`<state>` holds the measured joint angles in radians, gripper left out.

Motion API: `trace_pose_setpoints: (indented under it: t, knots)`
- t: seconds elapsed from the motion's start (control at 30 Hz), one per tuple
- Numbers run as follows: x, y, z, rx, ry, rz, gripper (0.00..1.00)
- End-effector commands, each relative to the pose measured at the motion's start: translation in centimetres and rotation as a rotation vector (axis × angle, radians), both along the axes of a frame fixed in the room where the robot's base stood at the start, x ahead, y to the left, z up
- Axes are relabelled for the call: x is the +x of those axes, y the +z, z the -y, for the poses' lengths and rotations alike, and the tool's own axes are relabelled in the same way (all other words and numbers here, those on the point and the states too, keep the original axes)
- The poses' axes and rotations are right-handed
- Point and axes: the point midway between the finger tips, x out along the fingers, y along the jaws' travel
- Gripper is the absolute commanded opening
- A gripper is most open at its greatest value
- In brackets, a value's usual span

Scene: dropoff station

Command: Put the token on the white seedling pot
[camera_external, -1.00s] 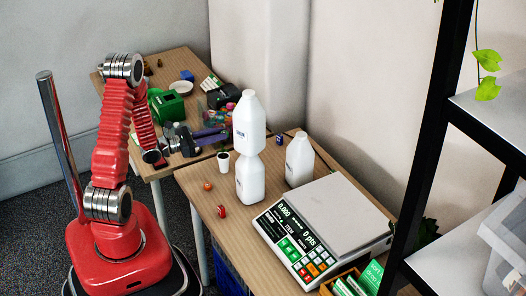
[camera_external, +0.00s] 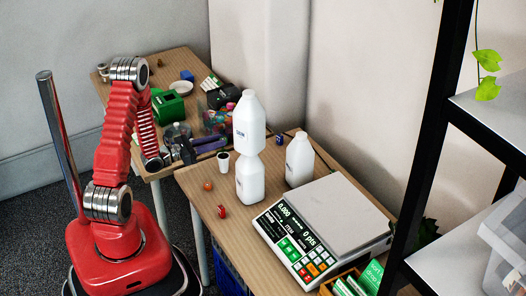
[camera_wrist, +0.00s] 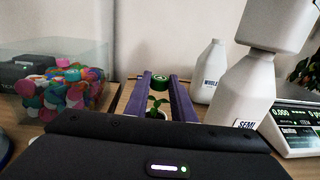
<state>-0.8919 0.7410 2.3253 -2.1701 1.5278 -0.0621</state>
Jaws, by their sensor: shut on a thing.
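My gripper (camera_wrist: 160,80) is shut on the token (camera_wrist: 160,75), a small green disc with a darker face, held between the tips of its purple fingers in the wrist view. The white seedling pot (camera_wrist: 152,115) shows with green leaves between the fingers, below the token in the picture; the fingers partly hide it. In the external view the white pot (camera_external: 223,162) stands on the near table, left of the stacked bottles. My gripper (camera_external: 224,140) is beside and a little above it there. The token is too small to make out in that view.
Two stacked white bottles (camera_external: 249,152) and a single bottle (camera_external: 299,160) stand right of the pot. A scale (camera_external: 335,215) is at the front right. A clear box of coloured caps (camera_wrist: 68,90) is left of the gripper. Small orange and red items lie in front of the pot.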

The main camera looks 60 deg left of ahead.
Motion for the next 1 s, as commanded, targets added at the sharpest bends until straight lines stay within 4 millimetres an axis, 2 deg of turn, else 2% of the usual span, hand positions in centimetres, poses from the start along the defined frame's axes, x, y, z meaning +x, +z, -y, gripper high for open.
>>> trace_pose_setpoints:
  t: [0.03,0.2,0.63,1.0]
  knots:
    - [0.0,-0.7,0.0,-0.002,0.0,-0.002,0.02]
    - [0.0,-1.6,0.0,-0.001,0.0,0.0,0.02]
    - [0.0,-2.0,0.0,0.0,0.0,0.0,0.02]
    - [0.0,-5.4,0.0,-0.001,0.0,0.0,0.02]
